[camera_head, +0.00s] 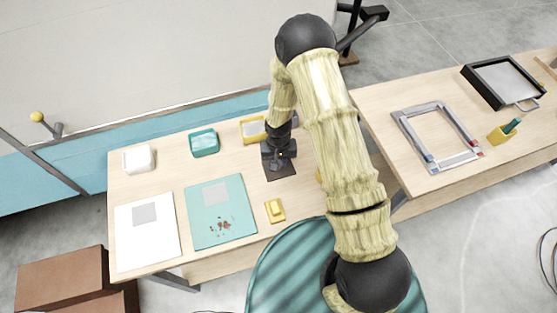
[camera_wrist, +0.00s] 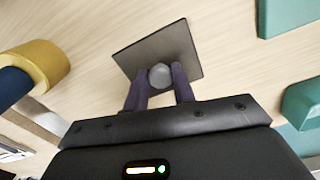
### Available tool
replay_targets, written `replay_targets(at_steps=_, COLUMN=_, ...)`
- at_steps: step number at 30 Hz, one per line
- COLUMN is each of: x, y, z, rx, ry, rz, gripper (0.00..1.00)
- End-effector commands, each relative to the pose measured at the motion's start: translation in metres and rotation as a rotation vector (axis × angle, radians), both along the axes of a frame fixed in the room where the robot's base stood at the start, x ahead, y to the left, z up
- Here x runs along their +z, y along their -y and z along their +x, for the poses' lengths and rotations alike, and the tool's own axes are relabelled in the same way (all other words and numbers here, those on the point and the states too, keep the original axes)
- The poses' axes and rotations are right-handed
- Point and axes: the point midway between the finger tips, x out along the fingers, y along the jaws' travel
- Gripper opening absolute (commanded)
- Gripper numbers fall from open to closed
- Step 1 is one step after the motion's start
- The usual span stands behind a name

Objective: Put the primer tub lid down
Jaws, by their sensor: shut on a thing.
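The primer tub lid (camera_wrist: 130,55) is a thin dark grey square plate with a round grey knob (camera_wrist: 160,76) in its middle. In the wrist view my gripper (camera_wrist: 160,84) is shut on this knob, one finger on each side. In the head view the lid (camera_head: 281,170) shows below my gripper (camera_head: 277,153), over the light wood table near its right end. It lies flat or nearly so. I cannot tell whether it touches the table or hangs just above it.
A yellow tub (camera_head: 253,131), a teal tub (camera_head: 204,142) and a white tub (camera_head: 138,159) stand along the back. A teal panel (camera_head: 235,190), a white panel (camera_head: 146,245) and a yellow block (camera_head: 274,210) lie in front. A second table (camera_head: 380,105) holds a frame (camera_head: 408,128).

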Motion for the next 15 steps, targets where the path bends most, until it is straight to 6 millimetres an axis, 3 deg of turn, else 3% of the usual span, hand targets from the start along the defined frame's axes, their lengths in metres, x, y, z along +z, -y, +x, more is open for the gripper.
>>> replay_targets(at_steps=8, x=-0.0042, y=0.0, z=0.0001, rx=0.0, ry=0.0, rz=0.0, gripper=0.03)
replay_targets(at_steps=9, x=-0.0027, y=0.0, z=0.0001, rx=0.0, ry=0.0, rz=0.0, gripper=0.34)
replay_targets(at_steps=11, x=-0.0025, y=0.0001, z=0.0, rx=0.0, ry=0.0, rz=0.0, gripper=0.45)
replay_targets(at_steps=15, x=-0.0024, y=0.0001, z=0.0, rx=0.0, ry=0.0, rz=0.0, gripper=0.48)
